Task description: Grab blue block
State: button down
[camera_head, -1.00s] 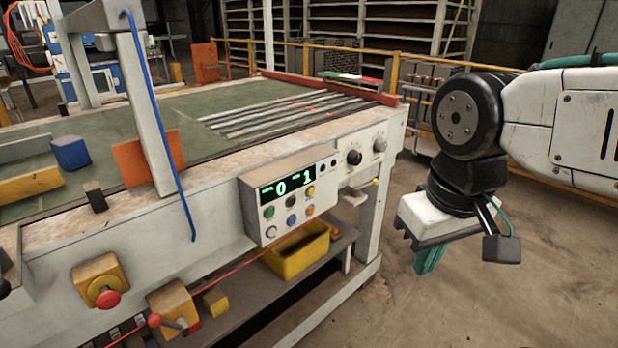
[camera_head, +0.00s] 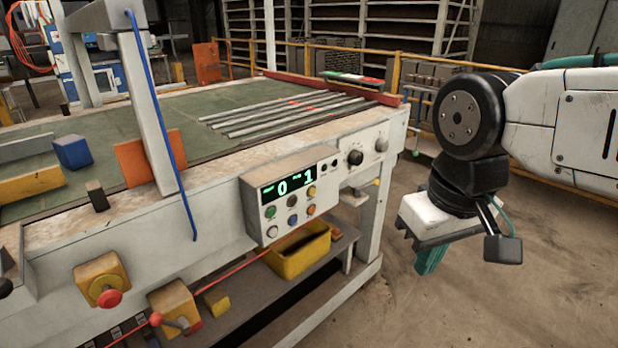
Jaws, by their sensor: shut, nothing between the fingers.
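The blue block (camera_head: 73,152) is a small cube on the green top of the workbench (camera_head: 120,222), at the left of the picture. My gripper (camera_head: 428,262) has teal fingers below a white body and points down at the right. It is shut and empty. It hangs over open floor beyond the bench's right end, well apart from the blue block. No hand or finger touches the block.
An orange plate (camera_head: 137,160) and a post with a blue cable (camera_head: 150,120) stand right of the block. A yellow bar (camera_head: 32,187) lies left of it. A control box (camera_head: 290,195) juts from the bench front. Floor (camera_head: 480,310) at right is clear.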

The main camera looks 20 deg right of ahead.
aim_at(72, 152)
jog(key=k, duration=0.35)
jog(key=u, duration=1.15)
jog(key=i, duration=1.6)
jog(key=z, duration=0.3)
